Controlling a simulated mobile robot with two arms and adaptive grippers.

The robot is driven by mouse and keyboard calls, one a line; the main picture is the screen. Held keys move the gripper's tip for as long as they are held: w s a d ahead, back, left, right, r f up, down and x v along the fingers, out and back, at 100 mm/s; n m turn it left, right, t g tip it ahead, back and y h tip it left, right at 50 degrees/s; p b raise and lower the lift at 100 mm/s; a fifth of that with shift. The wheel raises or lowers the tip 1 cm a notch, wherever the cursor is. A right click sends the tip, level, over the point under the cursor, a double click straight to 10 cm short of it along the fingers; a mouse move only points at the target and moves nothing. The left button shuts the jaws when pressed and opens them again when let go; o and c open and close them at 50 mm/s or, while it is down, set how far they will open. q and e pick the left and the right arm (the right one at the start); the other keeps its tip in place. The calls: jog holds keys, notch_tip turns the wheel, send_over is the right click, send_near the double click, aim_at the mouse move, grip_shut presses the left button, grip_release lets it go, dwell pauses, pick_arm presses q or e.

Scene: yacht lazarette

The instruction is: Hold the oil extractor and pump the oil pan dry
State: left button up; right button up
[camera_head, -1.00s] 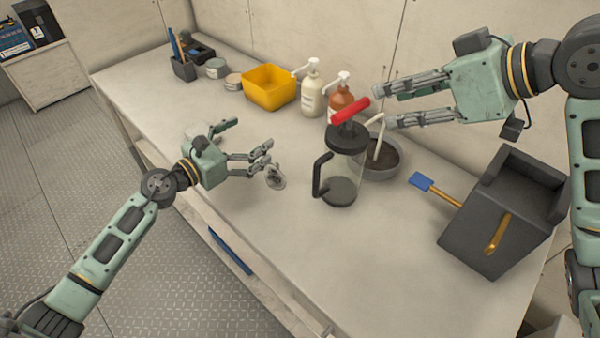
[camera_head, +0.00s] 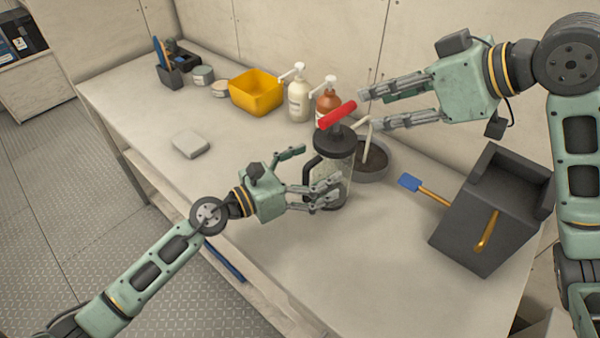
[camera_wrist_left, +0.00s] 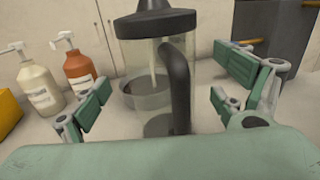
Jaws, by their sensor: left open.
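The oil extractor (camera_head: 337,145) is a clear upright cylinder with a black lid, a black side handle and a red pump handle (camera_head: 337,114) on top. It stands on the bench in front of the round grey oil pan (camera_head: 374,177), which holds dark liquid. A pale tube (camera_head: 367,138) reaches into the pan. My left gripper (camera_head: 328,192) is open at the extractor's lower body. In the left wrist view the extractor (camera_wrist_left: 133,75) and its side handle (camera_wrist_left: 178,90) lie between the spread fingers. My right gripper (camera_head: 368,106) is open and empty, just right of the red handle.
Two pump bottles, white (camera_head: 299,98) and brown (camera_head: 327,103), and a yellow bin (camera_head: 257,93) stand behind. A grey pad (camera_head: 190,144) lies left. The front bench surface is clear.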

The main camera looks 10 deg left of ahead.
pick_arm(q)
jog(key=shift+w+d, duration=0.45)
jog(key=shift+d, duration=0.1)
jog(key=c, duration=1.9)
